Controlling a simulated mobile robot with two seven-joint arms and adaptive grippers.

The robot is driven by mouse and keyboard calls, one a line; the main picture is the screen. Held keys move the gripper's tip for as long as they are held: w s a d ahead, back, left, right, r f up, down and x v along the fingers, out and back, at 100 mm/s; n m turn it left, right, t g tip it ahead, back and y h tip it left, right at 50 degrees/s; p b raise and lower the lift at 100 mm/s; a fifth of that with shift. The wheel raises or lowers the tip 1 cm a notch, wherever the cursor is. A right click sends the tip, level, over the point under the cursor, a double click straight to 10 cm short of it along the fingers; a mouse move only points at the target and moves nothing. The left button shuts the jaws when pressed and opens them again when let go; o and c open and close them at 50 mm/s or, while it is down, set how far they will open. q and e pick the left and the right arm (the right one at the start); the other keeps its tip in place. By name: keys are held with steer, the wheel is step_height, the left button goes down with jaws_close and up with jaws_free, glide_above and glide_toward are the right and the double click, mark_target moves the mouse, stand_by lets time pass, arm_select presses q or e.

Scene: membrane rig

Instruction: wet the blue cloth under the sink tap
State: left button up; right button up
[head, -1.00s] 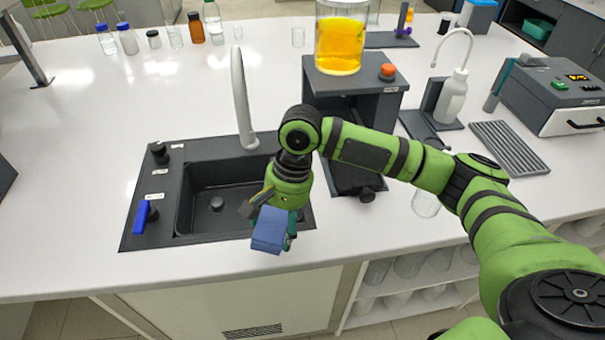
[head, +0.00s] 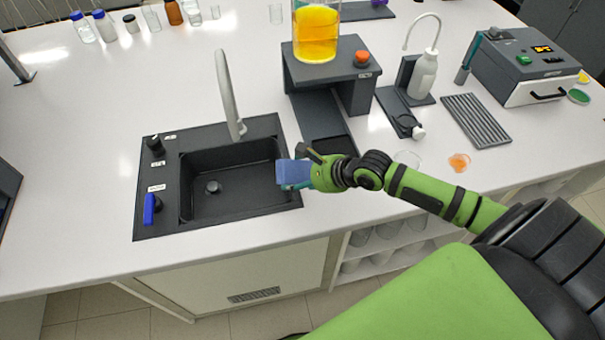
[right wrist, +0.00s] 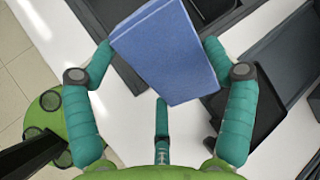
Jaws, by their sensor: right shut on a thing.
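The blue cloth (head: 292,171) looks like a folded block and is held at the right edge of the sink basin. My right gripper (head: 302,173) is shut on it; in the right wrist view the cloth (right wrist: 165,50) sits between the two teal fingers. The black sink (head: 228,205) is set in the white counter. The grey tap (head: 228,95) arches up behind the basin, and its spout end is behind and left of the cloth. A blue lever (head: 149,209) stands at the sink's left side, next to a black knob (head: 153,142). My left gripper is not in view.
A dark stand (head: 330,80) with a beaker of orange liquid (head: 315,35) stands right of the tap. A wash bottle (head: 424,75), a grooved rack (head: 477,120) and a grey device (head: 530,65) are farther right. The counter left of the sink is clear.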

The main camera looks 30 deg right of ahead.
steer(key=w+a+b, duration=0.1)
steer(key=w+f+b, duration=0.1)
steer(key=w, duration=0.1)
steer(key=shift+a+f, duration=0.1)
steer(key=shift+a, duration=0.3)
steer(key=w+b, duration=0.1)
steer(key=w+a+b, duration=0.1)
steer(key=w+b, duration=0.1)
steer(key=shift+a+f, duration=0.25)
steer(key=shift+f, duration=0.05)
steer(key=w+a+f+b, duration=0.1)
steer(key=w+a+b, duration=0.1)
steer(key=w, duration=0.4)
steer(key=shift+a+b, duration=0.3)
steer(key=shift+a, duration=0.4)
